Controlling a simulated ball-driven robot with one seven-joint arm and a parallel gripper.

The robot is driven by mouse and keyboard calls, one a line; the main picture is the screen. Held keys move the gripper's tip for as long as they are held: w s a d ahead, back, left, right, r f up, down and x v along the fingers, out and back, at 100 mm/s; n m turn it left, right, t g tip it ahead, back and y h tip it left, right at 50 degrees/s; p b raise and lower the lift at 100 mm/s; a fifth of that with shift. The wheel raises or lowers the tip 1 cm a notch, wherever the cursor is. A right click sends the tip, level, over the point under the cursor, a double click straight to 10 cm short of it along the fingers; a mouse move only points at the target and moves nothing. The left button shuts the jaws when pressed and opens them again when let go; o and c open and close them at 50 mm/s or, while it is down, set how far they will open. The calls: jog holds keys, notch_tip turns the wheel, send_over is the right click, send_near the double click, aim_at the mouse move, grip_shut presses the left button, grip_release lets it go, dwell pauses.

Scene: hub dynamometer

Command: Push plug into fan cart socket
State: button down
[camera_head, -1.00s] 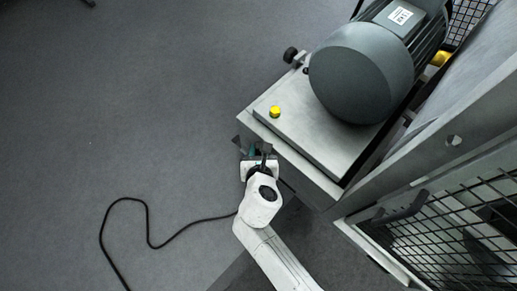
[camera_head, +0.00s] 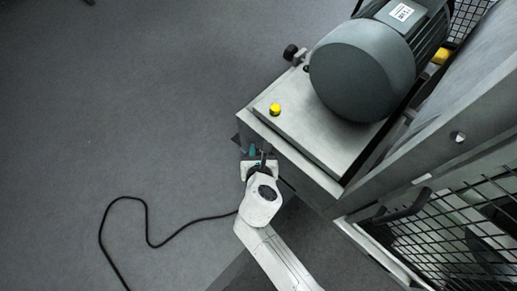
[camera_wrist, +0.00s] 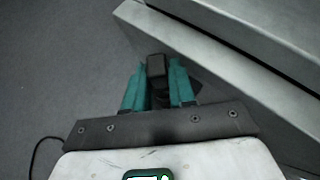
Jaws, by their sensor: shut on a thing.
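My gripper (camera_wrist: 158,92) has teal fingers and is shut on a dark plug (camera_wrist: 157,68) in the wrist view. The plug's block-shaped end shows between the fingertips, close to the side of the grey fan cart (camera_wrist: 225,50). In the head view my gripper (camera_head: 258,153) is at the cart's (camera_head: 305,135) left side, below its top edge. The plug is mostly hidden there by my wrist. The socket is not clearly visible, and I cannot tell whether the plug touches it.
A black cable (camera_head: 148,225) loops across the open floor at left. A large grey motor (camera_head: 362,72) and a yellow button (camera_head: 275,110) sit on the cart top. A mesh guard (camera_head: 450,225) stands at right, and a black knob (camera_head: 290,52) sticks out from the cart's far edge.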

jog(key=shift+f, duration=0.25)
jog(key=c, duration=0.8)
grip_release()
jog(key=shift+c, duration=0.2)
jog(key=p+v, duration=0.4)
jog(key=v, duration=0.6)
jog(key=shift+s+r+p, duration=0.2)
jog(key=shift+s+p, duration=0.1)
jog(key=shift+p, duration=0.05)
